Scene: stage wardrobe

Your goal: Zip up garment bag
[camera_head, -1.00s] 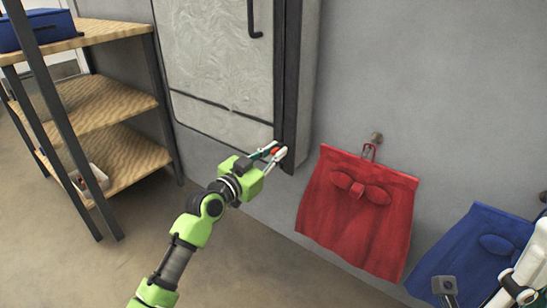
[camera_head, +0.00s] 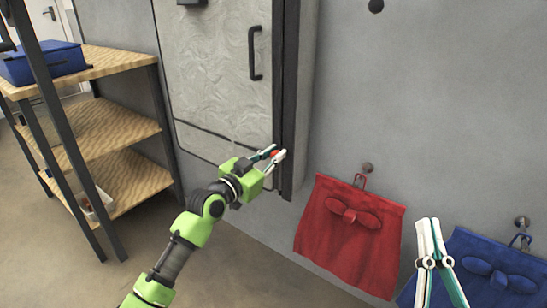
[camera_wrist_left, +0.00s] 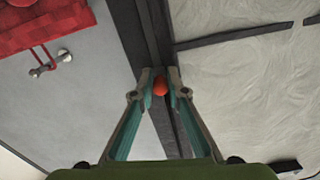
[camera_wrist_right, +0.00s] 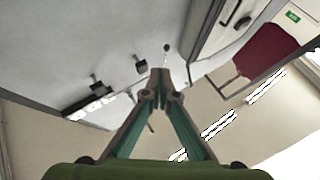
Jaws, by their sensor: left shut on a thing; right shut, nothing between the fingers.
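The garment bag (camera_head: 215,75) is a tall pale, wrinkled panel against the grey wall, with a dark strip (camera_head: 287,95) down its right edge. The bag's pale face also shows at the right of the left wrist view (camera_wrist_left: 255,80). My left gripper (camera_head: 280,153) is at the lower end of that strip, shut on a small red pull (camera_wrist_left: 160,85). The fingers partly cover the pull in the head view. My right gripper (camera_head: 431,222) is shut and empty, pointing up in front of the wall, apart from the bag. I cannot tell the state of the zip teeth.
A red garment (camera_head: 345,235) and a blue garment (camera_head: 490,262) hang on wall hooks to the right. A wooden shelf unit (camera_head: 110,110) with a blue case (camera_head: 42,63) stands at the left. The floor between is clear.

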